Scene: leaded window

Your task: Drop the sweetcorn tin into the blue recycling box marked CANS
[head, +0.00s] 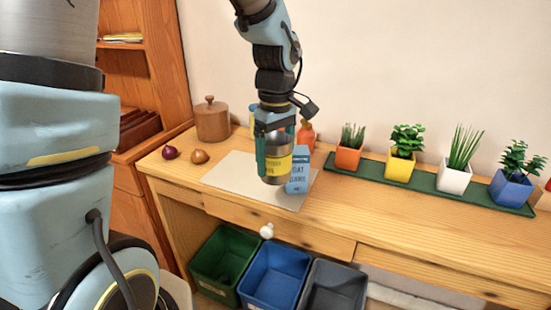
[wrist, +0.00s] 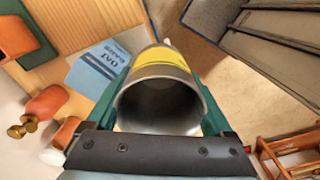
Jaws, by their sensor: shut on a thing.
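My gripper (head: 272,150) is shut on the sweetcorn tin (head: 278,166), a metal tin with a yellow label band. The tin is held in the air in front of the worktop's left part, with one teal finger on each side. In the wrist view the tin (wrist: 162,62) shows its open, hollow end towards the camera. The blue recycling box (head: 273,277) stands low under the worktop, between a green box and a grey box. It is below the tin in the head view. No CANS marking is readable on it.
The green box (head: 222,262) and grey box (head: 333,287) flank the blue one. A drawer knob (head: 266,231) sticks out above them. A blue oat carton (head: 298,174) stands close behind the tin. Several potted plants stand on a green tray (head: 423,182). A wooden canister (head: 212,120) and onions stand left.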

